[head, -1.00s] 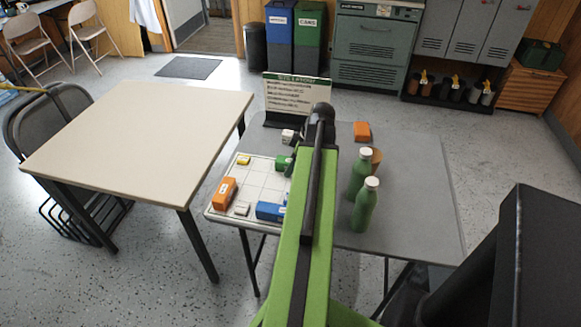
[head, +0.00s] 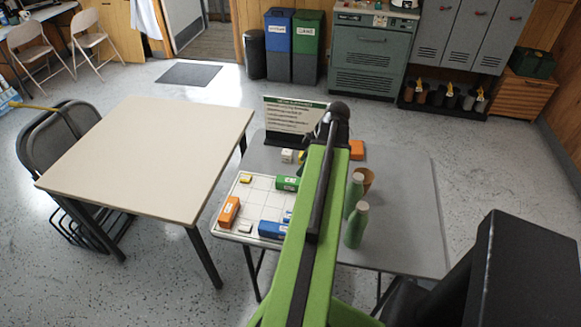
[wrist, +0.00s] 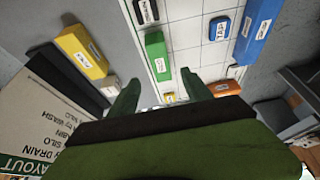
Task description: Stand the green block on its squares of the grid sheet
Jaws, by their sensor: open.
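The green block (head: 288,183) lies on its side, with a white label, at the far right part of the white grid sheet (head: 262,205). In the wrist view the green block (wrist: 156,50) lies along the left edge of the sheet (wrist: 187,40); whether it is fully on it I cannot tell. My gripper (wrist: 160,77) is open and its jaws look empty. The block appears beyond the fingertips, nearer the left one, and apart from them. In the head view my arm hides the gripper and part of the sheet.
Orange (head: 229,211), blue (head: 272,230), small yellow (head: 245,178) and whitish (head: 245,227) blocks stand on the sheet. A layout sign (head: 295,115) stands behind it. The beige table (head: 150,155) is clear.

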